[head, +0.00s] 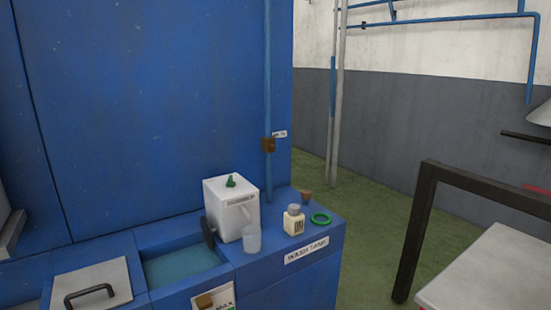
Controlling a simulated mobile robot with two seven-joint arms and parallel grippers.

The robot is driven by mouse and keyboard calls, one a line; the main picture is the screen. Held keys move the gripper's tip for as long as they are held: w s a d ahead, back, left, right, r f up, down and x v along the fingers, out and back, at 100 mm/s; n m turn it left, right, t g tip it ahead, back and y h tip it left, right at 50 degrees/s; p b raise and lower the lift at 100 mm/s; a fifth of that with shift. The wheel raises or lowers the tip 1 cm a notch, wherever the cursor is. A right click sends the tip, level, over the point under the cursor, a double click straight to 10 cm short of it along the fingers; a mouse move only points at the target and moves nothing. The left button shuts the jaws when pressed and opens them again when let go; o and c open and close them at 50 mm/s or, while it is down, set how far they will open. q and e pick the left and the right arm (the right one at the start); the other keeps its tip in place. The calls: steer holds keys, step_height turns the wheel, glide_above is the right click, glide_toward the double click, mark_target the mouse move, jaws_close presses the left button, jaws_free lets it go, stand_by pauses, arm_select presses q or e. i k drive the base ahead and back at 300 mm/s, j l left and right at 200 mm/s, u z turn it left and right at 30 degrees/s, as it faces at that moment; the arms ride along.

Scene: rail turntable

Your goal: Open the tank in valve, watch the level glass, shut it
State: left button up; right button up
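A blue vertical pipe (267,80) runs down the blue panel to the tank top. A small brown valve-like fitting (268,145) sits on it, beside a small white tag (280,134) too small to read surely. Whether the fitting is open or shut cannot be told. The blue tank (290,287) below bears a "WASH TANK" label (307,250). Its open basin (185,267) holds blue-green liquid. A white plate marked "MAX" (224,299) and a brown block (204,301) show at the bottom edge; no level glass is clearly visible. Neither gripper is in view.
On the tank top stand a white box (232,208) with a green knob, a clear cup (252,240), a labelled bottle (294,220), a green ring (321,219) and a small brown cup (306,196). A handled lid (92,285) lies left. A dark-framed table (495,270) stands right; green floor lies between.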

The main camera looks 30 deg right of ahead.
mark_target(277, 146)
steer(key=i+l+u, duration=0.15)
steer(key=i+l, duration=0.5)
steer(key=i+z, duration=0.3)
steer(key=l+u, duration=0.2)
steer(key=u, duration=0.15)
